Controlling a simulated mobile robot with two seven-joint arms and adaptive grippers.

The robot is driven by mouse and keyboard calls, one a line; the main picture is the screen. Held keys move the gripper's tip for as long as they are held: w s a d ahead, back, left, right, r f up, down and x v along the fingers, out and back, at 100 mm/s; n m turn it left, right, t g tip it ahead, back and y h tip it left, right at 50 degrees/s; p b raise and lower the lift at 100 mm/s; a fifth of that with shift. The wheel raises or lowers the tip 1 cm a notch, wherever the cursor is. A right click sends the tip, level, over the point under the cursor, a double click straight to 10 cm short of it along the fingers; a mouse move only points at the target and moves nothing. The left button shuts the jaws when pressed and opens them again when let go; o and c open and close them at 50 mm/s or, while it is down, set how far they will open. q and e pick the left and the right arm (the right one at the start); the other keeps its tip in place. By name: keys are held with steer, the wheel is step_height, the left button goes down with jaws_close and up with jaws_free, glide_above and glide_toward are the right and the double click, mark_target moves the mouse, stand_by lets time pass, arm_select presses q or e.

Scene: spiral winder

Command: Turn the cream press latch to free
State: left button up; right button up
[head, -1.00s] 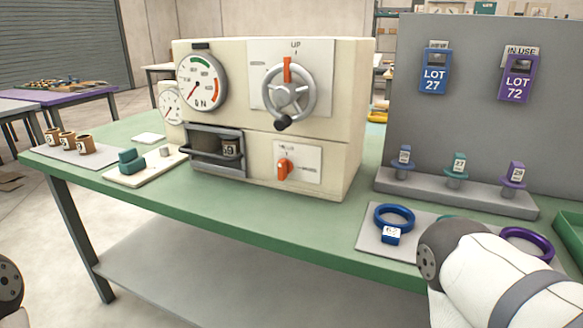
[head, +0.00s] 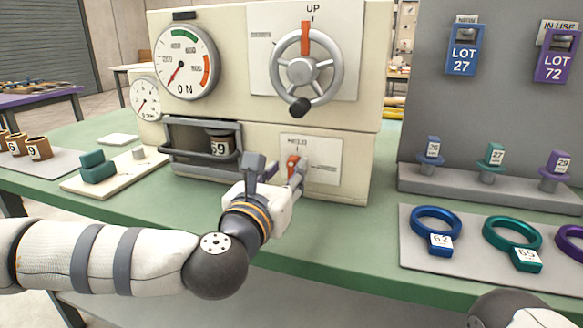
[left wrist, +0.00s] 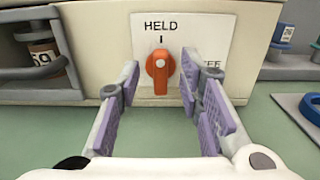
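The cream press (head: 225,115) stands on the green bench. Its orange latch (head: 292,167) sits on a white plate low on the front, partly hidden by my left gripper in the head view. In the left wrist view the latch (left wrist: 160,70) is upright, in line with the mark under HELD. A second label to its right is partly covered by a finger. My left gripper (head: 275,172) is open in front of the latch; in the left wrist view its purple-padded fingers are either side of the latch, with gaps visible. My right gripper is out of view.
A grey handwheel (head: 308,70) with a black knob sits above the latch plate. A railed opening (head: 205,150) holding a brown pot lies to the left. Blue and green rings (head: 436,222) rest on a grey mat at right.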

arm_select(q)
steer(key=shift+x, duration=1.45)
jaws_close()
